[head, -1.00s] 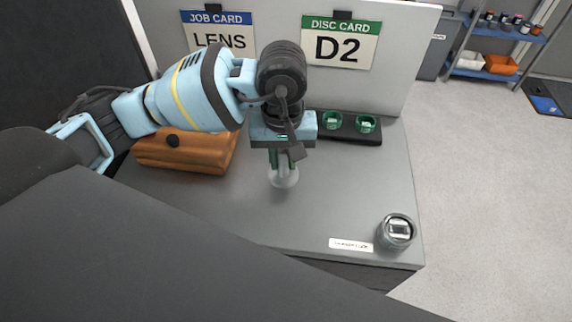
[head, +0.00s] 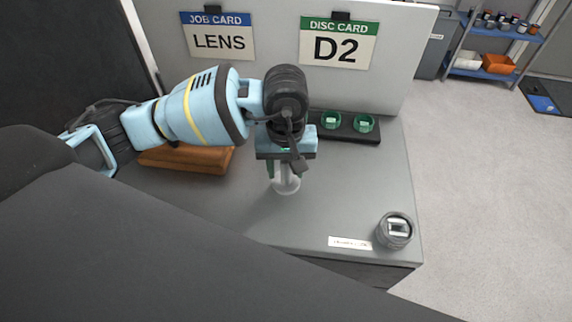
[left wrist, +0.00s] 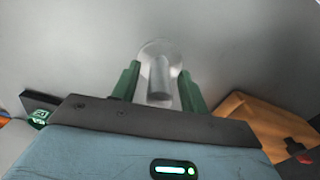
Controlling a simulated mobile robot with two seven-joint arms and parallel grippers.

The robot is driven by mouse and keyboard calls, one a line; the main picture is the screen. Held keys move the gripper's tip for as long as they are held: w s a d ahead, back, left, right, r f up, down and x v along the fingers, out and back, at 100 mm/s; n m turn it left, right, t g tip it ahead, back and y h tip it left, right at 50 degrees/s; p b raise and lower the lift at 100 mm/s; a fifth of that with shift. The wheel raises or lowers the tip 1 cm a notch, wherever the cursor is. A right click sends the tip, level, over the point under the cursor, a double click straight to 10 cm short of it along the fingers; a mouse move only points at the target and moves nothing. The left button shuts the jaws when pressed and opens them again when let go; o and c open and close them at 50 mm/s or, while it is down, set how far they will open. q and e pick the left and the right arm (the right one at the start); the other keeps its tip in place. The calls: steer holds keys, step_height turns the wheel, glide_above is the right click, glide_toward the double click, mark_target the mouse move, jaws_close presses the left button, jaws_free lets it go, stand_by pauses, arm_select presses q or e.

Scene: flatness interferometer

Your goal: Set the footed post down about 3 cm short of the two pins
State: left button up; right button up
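The footed post is a pale grey rod on a round, flat foot (head: 286,184). It hangs upright below my left gripper (head: 284,162), over the middle of the grey table. In the left wrist view the post (left wrist: 160,80) stands between the two green fingers (left wrist: 159,84) of my left gripper, which appears shut on it, although the contact itself is hidden. I cannot tell whether the foot touches the table. I cannot make out the two pins in either view. My right gripper is not in view.
A black tray (head: 346,137) with two green cups (head: 364,124) lies behind, to the right. A brown case (head: 187,160) lies at the left. A dark round canister (head: 395,231) and a white label (head: 350,243) are near the front right corner. The table between is clear.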

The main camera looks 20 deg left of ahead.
arm_select(q)
steer(key=shift+r, duration=0.3)
step_height(320, 180, up, 11)
steer(key=shift+f, duration=0.15)
steer(key=shift+r, duration=0.55)
